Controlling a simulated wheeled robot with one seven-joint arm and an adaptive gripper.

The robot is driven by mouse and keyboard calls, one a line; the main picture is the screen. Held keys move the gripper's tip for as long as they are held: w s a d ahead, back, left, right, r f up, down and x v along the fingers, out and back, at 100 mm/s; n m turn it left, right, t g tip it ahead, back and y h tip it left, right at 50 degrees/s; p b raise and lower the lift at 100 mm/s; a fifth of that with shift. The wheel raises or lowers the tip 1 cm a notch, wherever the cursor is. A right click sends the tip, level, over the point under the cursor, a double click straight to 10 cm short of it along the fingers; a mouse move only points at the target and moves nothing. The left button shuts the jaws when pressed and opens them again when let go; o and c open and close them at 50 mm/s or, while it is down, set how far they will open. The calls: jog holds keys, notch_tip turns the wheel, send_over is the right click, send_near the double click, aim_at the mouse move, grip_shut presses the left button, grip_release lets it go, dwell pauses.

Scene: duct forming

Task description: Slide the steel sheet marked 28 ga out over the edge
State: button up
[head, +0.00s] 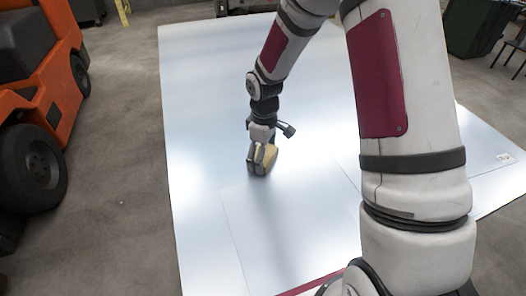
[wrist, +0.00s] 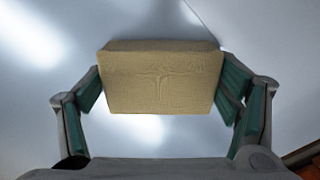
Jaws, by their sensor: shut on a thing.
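My gripper (head: 262,158) is shut on a tan block-shaped pad (wrist: 160,78), with one finger at each side of it in the wrist view. In the head view the pad is low over, or touching, a pale steel sheet (head: 285,215); I cannot tell which. This sheet lies on a large, shiny pale surface (head: 200,100). Another pale sheet (head: 475,145) lies to the right, with a small label (head: 505,158) near its right corner. The label is too small to read, so I cannot tell which sheet is marked 28 ga. My arm hides part of the sheets.
An orange forklift (head: 50,90) stands on the left, its dark wheel (head: 35,168) near the concrete floor (head: 115,200). A dark green bin (head: 478,25) is at the back right. A red strip (head: 315,283) shows along the near edge.

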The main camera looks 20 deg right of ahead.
aim_at(268, 161)
jog(key=shift+s, duration=0.1)
jog(key=shift+s+f+p, duration=0.2)
jog(key=shift+s+p, duration=0.2)
jog(key=shift+s, duration=0.9)
jog(key=shift+o, duration=0.2)
jog(key=shift+s, duration=0.15)
jog(key=shift+s+r+p, duration=0.1)
jog(key=shift+s+p, duration=0.4)
jog(key=shift+s, duration=0.65)
jog(key=shift+c, duration=0.2)
jog(key=shift+w+r, duration=0.1)
notch_tip(268, 161, up, 7)
jog(key=p, duration=0.5)
